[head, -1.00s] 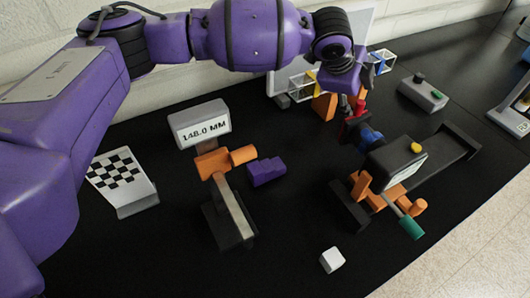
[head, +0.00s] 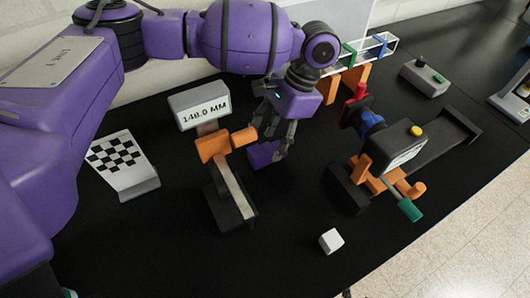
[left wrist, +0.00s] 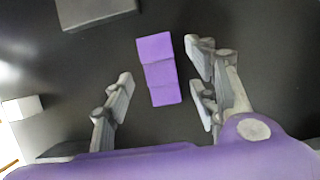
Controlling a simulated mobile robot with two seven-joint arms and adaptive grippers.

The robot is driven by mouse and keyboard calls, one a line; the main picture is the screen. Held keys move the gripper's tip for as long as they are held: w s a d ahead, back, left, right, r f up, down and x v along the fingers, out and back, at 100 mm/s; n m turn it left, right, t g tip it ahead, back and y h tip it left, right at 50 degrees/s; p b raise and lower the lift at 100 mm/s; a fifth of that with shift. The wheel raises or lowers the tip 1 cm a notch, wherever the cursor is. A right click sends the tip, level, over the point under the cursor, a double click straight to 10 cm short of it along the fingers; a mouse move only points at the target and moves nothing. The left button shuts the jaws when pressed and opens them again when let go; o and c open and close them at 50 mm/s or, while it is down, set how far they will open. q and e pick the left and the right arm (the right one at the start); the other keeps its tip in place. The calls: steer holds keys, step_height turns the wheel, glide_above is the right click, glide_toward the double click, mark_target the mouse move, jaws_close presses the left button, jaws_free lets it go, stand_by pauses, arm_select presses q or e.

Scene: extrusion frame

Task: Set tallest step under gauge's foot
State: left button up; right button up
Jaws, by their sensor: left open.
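The purple stepped block (head: 262,154) lies on the black table, right of the gauge. The gauge (head: 197,105) has a "148.0 MM" display, an orange arm (head: 213,146) with a stub (head: 244,137) to the right, and a dark base (head: 220,205) with a pale upright strip. My left gripper (head: 277,143) is open above the block and partly covers it. In the left wrist view, the block (left wrist: 158,70) shows its steps between the spread fingers (left wrist: 160,62), with a gap on each side. My right gripper is not seen.
A white cube (head: 331,241) lies at the front. An orange and black device with a yellow button (head: 417,130) stands at right. A checkered board (head: 122,165) is at left, and a grey box (head: 424,77) at back right. The table between gauge and cube is clear.

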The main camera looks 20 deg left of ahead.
mark_target(268, 152)
arm_select(q)
steer(key=shift+x, duration=1.4)
jaws_close()
step_height(268, 152, up, 10)
steer(key=n+g+h, duration=0.1)
steer(key=n, duration=0.3)
steer(key=s+a+f+n+h, duration=0.1)
steer(key=s+a+n+h, duration=0.1)
steer(key=s+a+n, duration=0.2)
steer(key=shift+s+f+n+p, duration=0.2)
steer(key=shift+f+n+p, duration=0.2)
steer(key=shift+n, duration=0.1)
